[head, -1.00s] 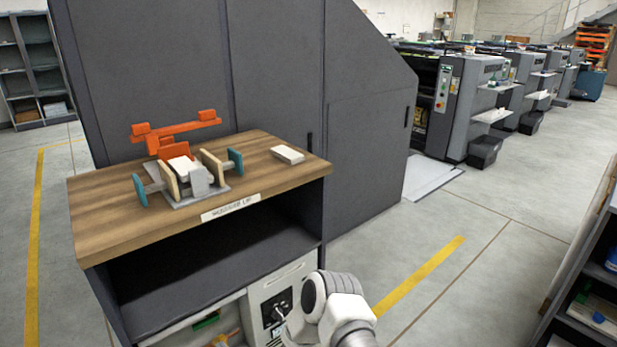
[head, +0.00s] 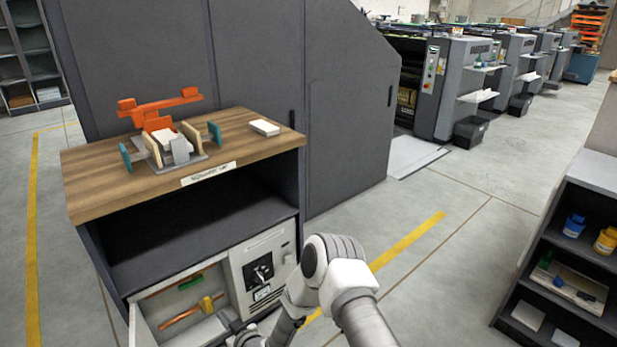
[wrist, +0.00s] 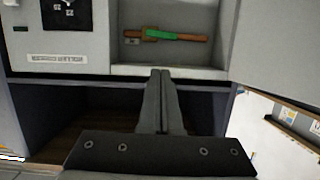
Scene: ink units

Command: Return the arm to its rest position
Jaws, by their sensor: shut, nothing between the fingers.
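My arm (head: 345,285) is folded low at the bottom middle of the head view, in front of the workbench's lower cabinet. In the wrist view my gripper (wrist: 160,75) is shut with its two fingertips together and nothing between them. The fingers point toward the open cabinet compartment (wrist: 165,71) and look apart from the rod in it. In the head view the gripper is not clearly shown at the bottom edge.
An orange-brown rod with a green part (wrist: 165,35) lies in the compartment. The open door (head: 142,325) stands at its left. A grey panel with a dial (head: 262,272) is beside it. The bench top (head: 100,185) carries an orange-and-teal fixture (head: 165,125). A dark shelf (head: 590,250) stands right; floor between is clear.

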